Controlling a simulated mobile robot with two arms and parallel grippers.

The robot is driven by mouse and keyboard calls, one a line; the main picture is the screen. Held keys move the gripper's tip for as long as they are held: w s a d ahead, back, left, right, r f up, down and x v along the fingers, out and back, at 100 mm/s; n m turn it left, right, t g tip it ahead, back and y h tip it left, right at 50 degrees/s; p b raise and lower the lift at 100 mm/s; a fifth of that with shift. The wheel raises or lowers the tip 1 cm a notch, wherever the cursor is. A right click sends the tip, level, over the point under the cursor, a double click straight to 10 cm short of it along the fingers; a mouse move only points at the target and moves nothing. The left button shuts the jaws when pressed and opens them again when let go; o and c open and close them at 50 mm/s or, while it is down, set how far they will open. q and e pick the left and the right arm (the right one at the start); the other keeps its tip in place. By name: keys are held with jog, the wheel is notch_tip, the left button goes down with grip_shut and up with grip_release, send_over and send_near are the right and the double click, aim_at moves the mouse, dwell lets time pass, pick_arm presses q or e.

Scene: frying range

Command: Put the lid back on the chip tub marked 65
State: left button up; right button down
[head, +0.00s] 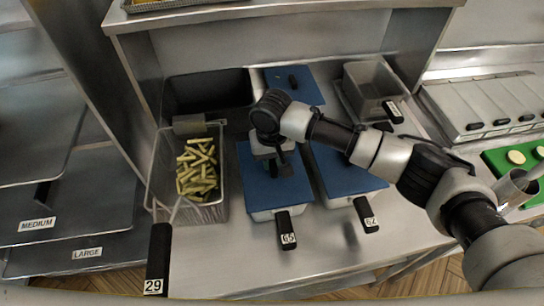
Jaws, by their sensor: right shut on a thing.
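The tub marked 65 (288,241) stands in the middle of the steel counter, its black labelled handle toward the front. A blue lid (255,188) covers its top, with a pale tub edge showing below the lid's front. My right gripper (276,168) reaches in from the right and is over this lid, shut on its dark knob, which is mostly hidden by the fingers. I cannot tell whether the lid rests fully on the rim or is slightly above it. My left gripper is out of view.
The tub marked 62 (368,221), with a blue lid, stands close on the right, under my arm. A basket of fries (220,211) with handle 29 is on the left. Behind are another blue-lidded tub (308,92), a dark bin (205,92) and an open metal tub (370,84).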

jog(key=shift+f, duration=0.1)
jog(key=c, duration=0.9)
grip_release()
jog(key=shift+c, duration=0.2)
notch_tip(320, 180, up, 11)
jog(key=b, duration=0.2)
jog(key=shift+f, duration=0.15)
